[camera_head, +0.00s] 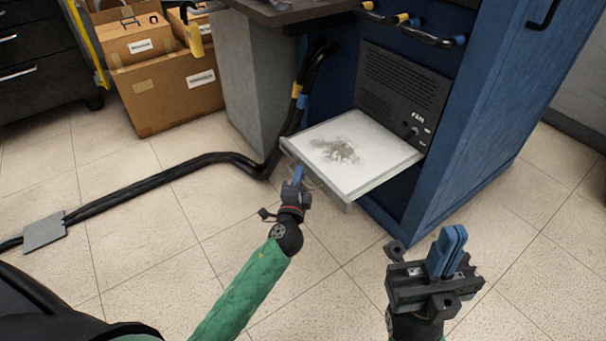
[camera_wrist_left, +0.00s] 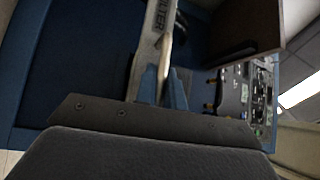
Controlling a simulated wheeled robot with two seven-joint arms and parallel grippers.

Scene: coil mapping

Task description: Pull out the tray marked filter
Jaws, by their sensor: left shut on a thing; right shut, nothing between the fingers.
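The filter tray (camera_head: 378,160) is a white, flat tray with a grey dusty patch, sticking well out of the blue cabinet (camera_head: 500,120). In the left wrist view its front edge (camera_wrist_left: 158,50) carries the word FILTER. My left gripper (camera_head: 298,176) is at the tray's front edge, shut on it; its blue fingers (camera_wrist_left: 165,92) show around the edge in the left wrist view. My right gripper (camera_head: 447,250) is shut and empty, held over the floor at the lower right, apart from the tray.
A black vented panel (camera_head: 400,85) is above the tray. Black hoses (camera_head: 190,163) run along the floor to the left of it. Cardboard boxes (camera_head: 165,90) stand at the back left. The tiled floor (camera_head: 150,235) in front is mostly clear.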

